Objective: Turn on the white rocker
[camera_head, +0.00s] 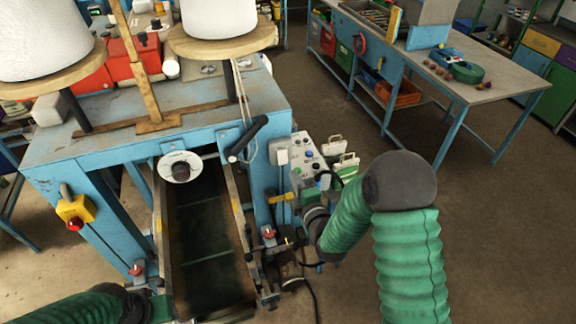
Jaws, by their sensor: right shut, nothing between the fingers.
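A pale control panel (308,157) with several small coloured buttons and switches is fixed to the right side of the blue sewing machine stand (262,185). The white rocker is too small to tell apart from the panel's other controls. My right gripper (298,184) is in front of the panel's lower left part, shut and empty. Whether it touches the panel cannot be told. My green right arm comes in from the right and hides the floor beyond. My left arm enters at the bottom left; its fingers cannot be made out.
A yellow handle (280,197) sticks out beside the right gripper. A dark conveyor belt (205,240) runs forward from the stand. Large white thread cones (218,15) stand on top. A workbench (470,88) is at the back right, with open floor before it.

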